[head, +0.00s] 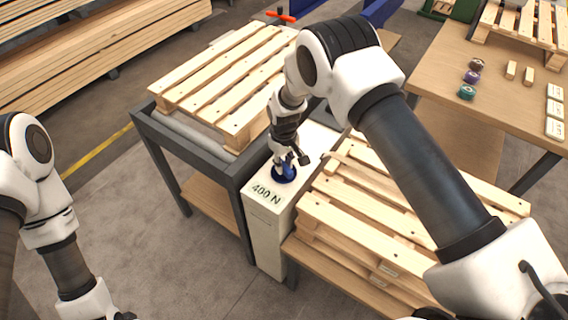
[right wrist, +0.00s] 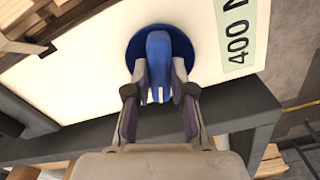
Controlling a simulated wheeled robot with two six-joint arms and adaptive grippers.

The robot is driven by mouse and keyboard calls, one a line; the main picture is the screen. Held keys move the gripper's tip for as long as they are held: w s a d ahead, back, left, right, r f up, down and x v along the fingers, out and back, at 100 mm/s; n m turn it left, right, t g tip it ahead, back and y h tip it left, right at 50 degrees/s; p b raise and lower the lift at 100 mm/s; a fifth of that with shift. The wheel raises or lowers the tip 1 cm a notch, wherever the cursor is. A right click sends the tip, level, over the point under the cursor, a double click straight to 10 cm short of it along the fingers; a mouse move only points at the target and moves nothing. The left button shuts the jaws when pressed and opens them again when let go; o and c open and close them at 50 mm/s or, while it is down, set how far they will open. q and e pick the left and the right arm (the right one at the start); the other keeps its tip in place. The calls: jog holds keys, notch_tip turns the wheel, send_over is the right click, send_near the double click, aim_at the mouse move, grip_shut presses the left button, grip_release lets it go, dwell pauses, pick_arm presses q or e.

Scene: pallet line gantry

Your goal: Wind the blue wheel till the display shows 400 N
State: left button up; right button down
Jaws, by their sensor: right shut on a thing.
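The blue wheel (head: 285,175) sits on the top of a narrow cream cabinet (head: 267,235). In the right wrist view it is a blue disc (right wrist: 137,46) with a raised blue grip bar across it. My right gripper (head: 284,167) points down at the wheel; its two fingers (right wrist: 160,82) are shut on the bar, one on each side. The display (head: 266,194) on the cabinet top reads 400 N, and the same reading shows in the right wrist view (right wrist: 238,38). My left arm hangs at the lower left, with its gripper (head: 124,316) mostly cut off by the frame edge.
A pallet (head: 228,78) lies on a dark-framed stand left of the cabinet. Stacked pallets (head: 370,215) stand close on its right. A wooden table (head: 490,70) at the right holds several small coloured pieces, blocks and cards. Open floor lies at the lower left.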

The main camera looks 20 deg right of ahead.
jog(key=shift+s+f, duration=0.15)
jog(key=c, duration=1.2)
grip_release()
jog(key=shift+o, duration=1)
jog(key=shift+w, duration=0.2)
notch_tip(320, 180, up, 12)
